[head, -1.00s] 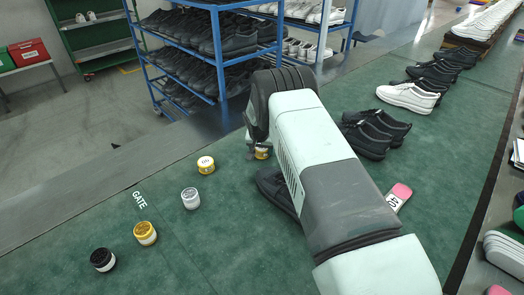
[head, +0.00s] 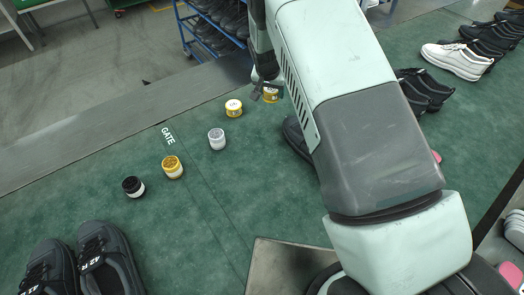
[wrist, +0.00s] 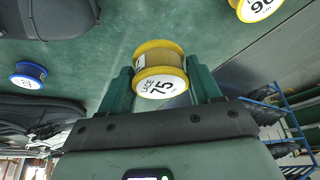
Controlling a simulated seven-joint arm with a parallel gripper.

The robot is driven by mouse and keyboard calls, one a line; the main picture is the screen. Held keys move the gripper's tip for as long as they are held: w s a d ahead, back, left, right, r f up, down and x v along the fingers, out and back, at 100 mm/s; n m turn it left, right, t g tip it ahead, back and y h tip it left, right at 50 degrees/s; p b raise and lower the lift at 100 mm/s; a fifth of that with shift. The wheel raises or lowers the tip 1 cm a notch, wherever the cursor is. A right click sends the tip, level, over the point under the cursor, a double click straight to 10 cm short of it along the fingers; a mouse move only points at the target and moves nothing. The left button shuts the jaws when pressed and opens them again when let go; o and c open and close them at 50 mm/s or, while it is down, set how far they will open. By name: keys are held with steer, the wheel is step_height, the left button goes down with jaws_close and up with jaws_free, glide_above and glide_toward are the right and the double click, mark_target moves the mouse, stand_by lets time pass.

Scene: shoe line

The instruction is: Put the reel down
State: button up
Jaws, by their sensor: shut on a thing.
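My gripper (wrist: 162,88) is shut on a yellow reel (wrist: 162,70) with a white label reading LACE 75. In the head view the held reel (head: 270,96) shows partly behind my gripper (head: 262,90), over the green mat (head: 205,195). I cannot tell whether it touches the mat. Another yellow reel (head: 233,107) stands apart, just left of it; a yellow reel also shows at the upper right of the wrist view (wrist: 258,8). A white-grey reel (head: 217,140), a yellow and white one (head: 172,167) and a black and white one (head: 133,187) stand towards the front left.
A dark shoe (head: 297,138) is partly hidden by my arm. A pair of dark shoes (head: 107,262) lies front left, more shoes (head: 455,60) at right. A blue reel (wrist: 28,75) shows in the wrist view. A blue rack (head: 185,30) stands behind.

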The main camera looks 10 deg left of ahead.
steer(key=s+a, duration=0.3)
steer(key=s, duration=0.9)
steer(key=r+m, duration=0.1)
steer(key=r, duration=0.1)
glide_above(259, 162)
steer(key=shift+s+a+f, duration=0.15)
steer(key=shift+s+f, duration=0.15)
steer(key=shift+s, duration=0.4)
step_height(259, 162, down, 10)
steer(key=shift+s+r, duration=0.1)
steer(key=shift+r, duration=0.05)
steer(key=o, duration=1.1)
steer(key=shift+c, duration=0.2)
